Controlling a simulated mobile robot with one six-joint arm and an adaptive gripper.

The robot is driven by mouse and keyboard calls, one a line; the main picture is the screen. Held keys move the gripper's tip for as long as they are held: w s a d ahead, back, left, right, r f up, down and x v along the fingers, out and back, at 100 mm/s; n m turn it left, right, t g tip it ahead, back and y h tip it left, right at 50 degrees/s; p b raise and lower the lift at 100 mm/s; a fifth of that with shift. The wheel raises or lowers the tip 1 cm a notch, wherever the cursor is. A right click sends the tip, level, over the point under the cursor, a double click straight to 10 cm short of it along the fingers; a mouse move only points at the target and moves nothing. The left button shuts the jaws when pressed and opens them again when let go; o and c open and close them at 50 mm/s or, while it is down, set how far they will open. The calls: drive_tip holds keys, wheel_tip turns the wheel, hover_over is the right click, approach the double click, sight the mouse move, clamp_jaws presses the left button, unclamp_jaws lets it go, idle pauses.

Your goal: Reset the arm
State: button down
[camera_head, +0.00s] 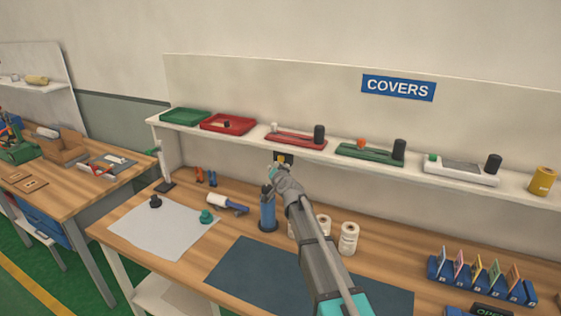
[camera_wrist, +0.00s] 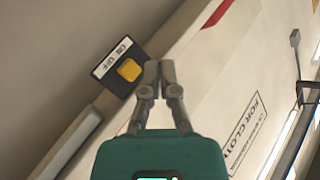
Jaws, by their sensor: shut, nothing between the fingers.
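My arm reaches up from the bottom of the head view over the workbench. My gripper (camera_head: 274,170) is near the wall panel just below the shelf. In the wrist view the fingers of my gripper (camera_wrist: 158,68) are together with nothing between them. A dark switch box (camera_wrist: 119,66) with a yellow button (camera_wrist: 129,70) and an "ON OFF" label appears just left of the fingertips. In the head view the dark box (camera_head: 283,157) is partly hidden behind my gripper. I cannot tell whether the fingertips touch it.
The shelf (camera_head: 225,138) above carries trays and red, green and white devices. On the bench (camera_head: 180,188) are a blue holder (camera_head: 267,212), white rolls (camera_head: 348,238), a grey mat (camera_head: 150,229) and a dark mat (camera_head: 245,274). A blue rack (camera_head: 480,280) stands at right.

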drive_tip(key=shift+s, duration=0.1)
idle(0.3)
drive_tip(key=s+d+f+g+h, duration=0.2)
drive_tip(key=s+d+f+g, duration=0.3)
drive_tip(key=s+d, duration=0.4)
drive_tip(key=s+d+f+n+g+h, duration=0.1)
drive_tip(key=s+d+f+g, duration=0.4)
drive_tip(key=s+d, duration=0.5)
drive_tip(key=s+d+f+n+g+h, duration=0.1)
drive_tip(key=s+d+f+g+h, duration=0.3)
drive_tip(key=s+d, duration=0.5)
drive_tip(key=s+f, duration=0.2)
drive_tip(key=s, duration=0.8)
drive_tip(key=shift+s+d+g, duration=0.2)
drive_tip(key=shift+d+g, duration=0.1)
drive_tip(key=shift+g, duration=0.1)
